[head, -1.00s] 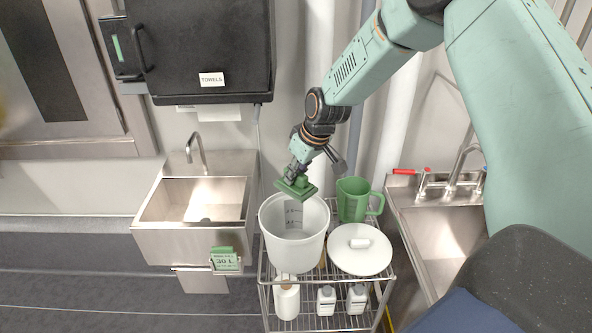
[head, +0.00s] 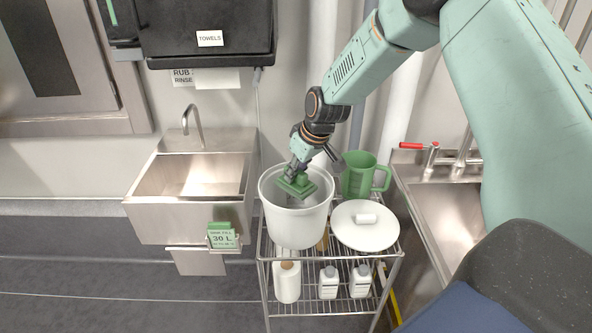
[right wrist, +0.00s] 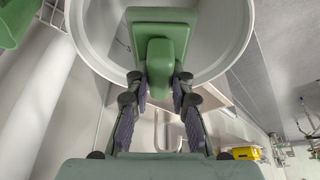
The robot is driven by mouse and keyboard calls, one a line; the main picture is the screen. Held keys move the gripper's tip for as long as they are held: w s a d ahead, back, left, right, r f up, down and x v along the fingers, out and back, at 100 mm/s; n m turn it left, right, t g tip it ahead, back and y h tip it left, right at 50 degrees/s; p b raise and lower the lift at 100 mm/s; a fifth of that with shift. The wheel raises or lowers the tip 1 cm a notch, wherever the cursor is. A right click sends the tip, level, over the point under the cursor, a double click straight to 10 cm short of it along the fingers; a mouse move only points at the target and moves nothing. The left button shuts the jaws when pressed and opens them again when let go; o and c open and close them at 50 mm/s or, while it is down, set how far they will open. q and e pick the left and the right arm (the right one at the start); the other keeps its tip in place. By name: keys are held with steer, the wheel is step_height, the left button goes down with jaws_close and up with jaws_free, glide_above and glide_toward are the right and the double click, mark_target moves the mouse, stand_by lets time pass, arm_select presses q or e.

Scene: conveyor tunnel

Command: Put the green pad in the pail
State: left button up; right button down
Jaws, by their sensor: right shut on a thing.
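The green pad (head: 297,185) has a raised block-like grip on a flat base. My right gripper (head: 296,172) is shut on that grip. It holds the pad at the mouth of the white pail (head: 297,224), which stands on a wire cart. In the head view the pad is in line with the pail's opening, near the rim's height; its exact depth is hard to tell. In the right wrist view the pad (right wrist: 161,48) is between the fingers (right wrist: 160,92), with the pail's rim (right wrist: 84,45) curving around it. My left gripper is not in view.
A green jug (head: 359,176) and a white lid (head: 365,226) stand beside the pail on the wire cart (head: 327,260). White bottles (head: 328,282) are on the shelf below. A steel sink (head: 195,180) is at left, another (head: 440,210) at right.

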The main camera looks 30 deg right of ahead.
steer(key=shift+d+f, duration=0.2)
steer(key=shift+f, duration=0.3)
steer(key=shift+a+r, duration=0.1)
steer(key=c, duration=1.5)
jaws_free()
steer(key=shift+a, duration=0.1)
steer(key=o, duration=0.4)
